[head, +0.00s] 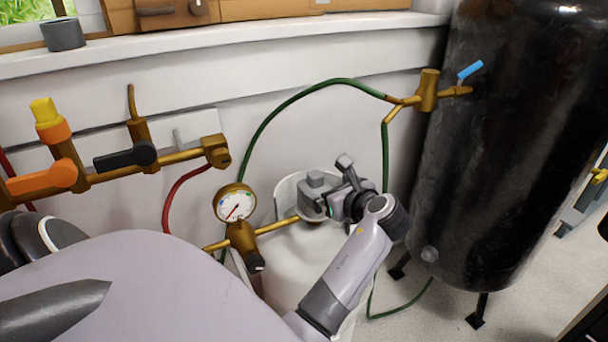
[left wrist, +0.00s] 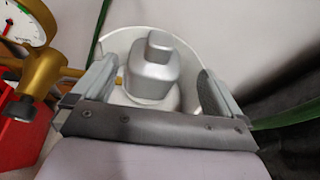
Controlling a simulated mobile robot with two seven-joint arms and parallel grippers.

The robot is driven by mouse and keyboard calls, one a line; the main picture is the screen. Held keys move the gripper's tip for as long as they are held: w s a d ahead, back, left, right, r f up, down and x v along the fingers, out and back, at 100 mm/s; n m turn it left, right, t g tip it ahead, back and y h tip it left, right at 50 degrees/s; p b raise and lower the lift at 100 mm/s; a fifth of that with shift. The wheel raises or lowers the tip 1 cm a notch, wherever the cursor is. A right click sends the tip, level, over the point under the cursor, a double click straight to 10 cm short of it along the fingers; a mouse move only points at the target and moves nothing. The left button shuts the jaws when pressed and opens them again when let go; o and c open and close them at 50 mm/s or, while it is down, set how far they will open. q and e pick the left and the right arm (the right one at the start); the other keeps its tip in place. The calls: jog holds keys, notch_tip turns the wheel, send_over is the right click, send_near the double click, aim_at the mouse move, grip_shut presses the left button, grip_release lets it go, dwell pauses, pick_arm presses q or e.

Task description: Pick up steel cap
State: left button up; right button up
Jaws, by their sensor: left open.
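The steel cap (head: 313,182) is a grey, stepped, blocky piece at the top of a white cylinder (head: 290,265) in the middle of the head view. In the left wrist view the cap (left wrist: 152,75) sits inside the cylinder's pale curved collar (left wrist: 122,40). My left gripper (head: 335,188) is open beside the cap. In the left wrist view its two fingers (left wrist: 155,88) stand to the left and right of the cap, with visible gaps. The cap's lower part is partly hidden by the gripper. My right gripper is not in view.
A pressure gauge (head: 236,203) on brass pipework stands close left of the cylinder. A green hose (head: 300,96) arches behind it. A large black tank (head: 505,150) fills the right. Orange and black valve handles (head: 125,156) sit along the wall at left.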

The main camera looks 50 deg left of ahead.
aim_at(318, 188)
pick_arm(q)
jog(key=shift+s+f, duration=0.1)
jog(key=shift+f, duration=0.3)
jog(key=shift+a+f+g, duration=0.15)
jog(key=shift+g, duration=0.15)
jog(key=b+x, duration=0.2)
jog(key=x, duration=0.3)
jog(key=shift+a+f, duration=0.3)
jog(key=shift+w+a+f, duration=0.1)
jog(key=shift+w+a, duration=0.2)
jog(key=shift+a, duration=0.1)
jog(key=c, duration=1)
